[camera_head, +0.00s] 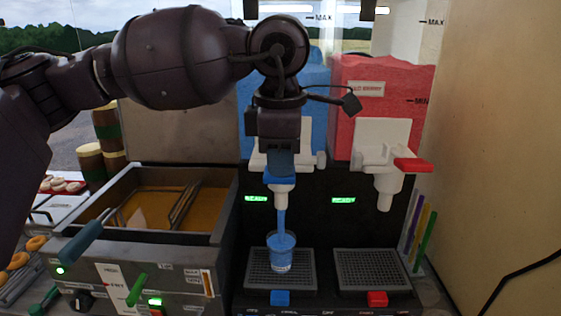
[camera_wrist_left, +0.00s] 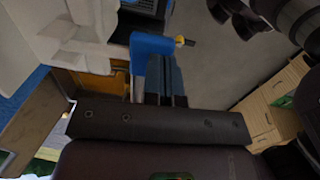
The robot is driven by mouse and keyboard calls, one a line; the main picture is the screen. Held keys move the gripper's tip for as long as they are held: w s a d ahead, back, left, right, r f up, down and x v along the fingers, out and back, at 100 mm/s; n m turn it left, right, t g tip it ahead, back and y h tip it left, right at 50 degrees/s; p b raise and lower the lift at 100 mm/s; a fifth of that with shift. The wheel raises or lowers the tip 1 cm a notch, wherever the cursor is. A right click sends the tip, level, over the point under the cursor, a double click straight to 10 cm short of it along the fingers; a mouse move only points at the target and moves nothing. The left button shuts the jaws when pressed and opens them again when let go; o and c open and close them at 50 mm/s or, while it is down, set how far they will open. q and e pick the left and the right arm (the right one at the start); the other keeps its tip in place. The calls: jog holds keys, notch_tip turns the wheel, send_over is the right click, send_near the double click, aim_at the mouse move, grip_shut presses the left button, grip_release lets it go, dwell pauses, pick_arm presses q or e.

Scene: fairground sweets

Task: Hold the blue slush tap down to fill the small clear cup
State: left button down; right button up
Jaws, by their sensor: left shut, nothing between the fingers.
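The small clear cup (camera_head: 281,258) stands on the left drip tray under the blue slush tap. A stream of blue slush (camera_head: 281,220) runs from the nozzle into it, and blue fills much of the cup. My left gripper (camera_head: 279,148) is shut and empty, against the blue tap lever (camera_head: 280,179), which is pressed down. In the left wrist view the lever (camera_wrist_left: 150,46) lies by the closed fingers (camera_wrist_left: 172,82). The gripper hides part of the tap. My right gripper is not in view.
The red slush tap (camera_head: 385,163) and its empty drip tray (camera_head: 372,271) are at the right. A fryer (camera_head: 215,236) with baskets stands at the left. Coloured straws (camera_head: 417,232) stand beside the machine, near the wall.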

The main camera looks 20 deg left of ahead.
pick_arm(q)
jog(key=shift+r, duration=0.2)
notch_tip(320, 180, up, 4)
jog(key=shift+s+p, duration=0.15)
jog(key=shift+p, duration=1.1)
notch_tip(320, 180, up, 10)
jog(key=shift+s+f+b, duration=0.2)
jog(key=shift+f+b, duration=0.05)
jog(key=shift+b, duration=0.15)
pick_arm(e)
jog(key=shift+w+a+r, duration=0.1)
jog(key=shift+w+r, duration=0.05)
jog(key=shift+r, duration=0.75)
pick_arm(q)
jog(key=shift+d, duration=0.1)
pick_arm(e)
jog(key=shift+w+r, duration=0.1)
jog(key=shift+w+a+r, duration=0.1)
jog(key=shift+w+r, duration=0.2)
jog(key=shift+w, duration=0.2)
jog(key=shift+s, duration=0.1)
